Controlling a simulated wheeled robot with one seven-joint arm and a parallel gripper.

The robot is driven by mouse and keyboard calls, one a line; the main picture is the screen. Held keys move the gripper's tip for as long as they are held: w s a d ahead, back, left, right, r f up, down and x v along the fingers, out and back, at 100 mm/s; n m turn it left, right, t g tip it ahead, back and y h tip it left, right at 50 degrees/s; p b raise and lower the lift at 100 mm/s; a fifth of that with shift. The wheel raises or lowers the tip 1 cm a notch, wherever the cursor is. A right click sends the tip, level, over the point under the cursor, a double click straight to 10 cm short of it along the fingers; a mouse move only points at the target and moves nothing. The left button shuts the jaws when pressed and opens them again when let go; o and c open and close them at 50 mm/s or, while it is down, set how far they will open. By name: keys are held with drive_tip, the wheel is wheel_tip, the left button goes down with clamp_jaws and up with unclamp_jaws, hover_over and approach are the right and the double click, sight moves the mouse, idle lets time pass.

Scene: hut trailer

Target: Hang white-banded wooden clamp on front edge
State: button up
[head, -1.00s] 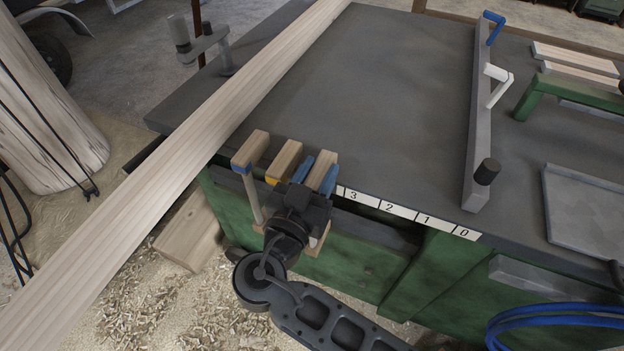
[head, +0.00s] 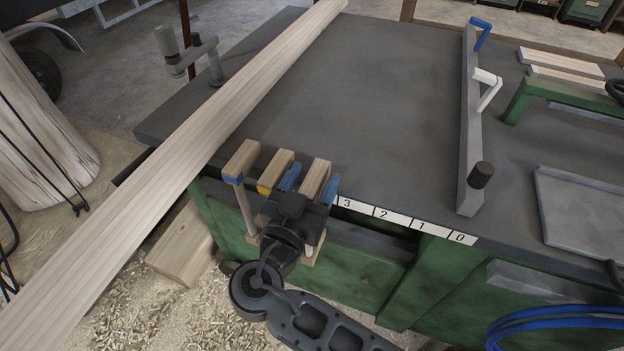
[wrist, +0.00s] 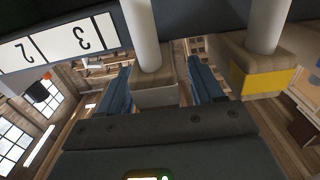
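The white-banded wooden clamp (head: 316,178) is at the bench's front edge, its top block reaching over the bench top and its lower wooden jaw below the edge. Its band is hidden in the head view; a pale-banded block (wrist: 155,94) shows in the wrist view. My gripper (head: 310,184) has its blue fingers on either side of this clamp; it also shows in the wrist view (wrist: 160,92) with gaps beside the block. The yellow-banded clamp (head: 277,172) and the blue-banded clamp (head: 241,162) hang to its left on the front edge (head: 425,228).
A number strip (head: 400,219) runs along the edge, right of the clamps. A long plank (head: 170,170) crosses the bench's left end. A grey bar with handles (head: 470,130) lies on the bench top, which is clear in the middle. A blue hose (head: 550,322) hangs at front right.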

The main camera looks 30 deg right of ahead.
drive_tip(key=b+v, duration=0.1)
drive_tip(key=v, duration=0.6)
drive_tip(key=shift+s+a, duration=0.25)
drive_tip(key=shift+a, duration=0.05)
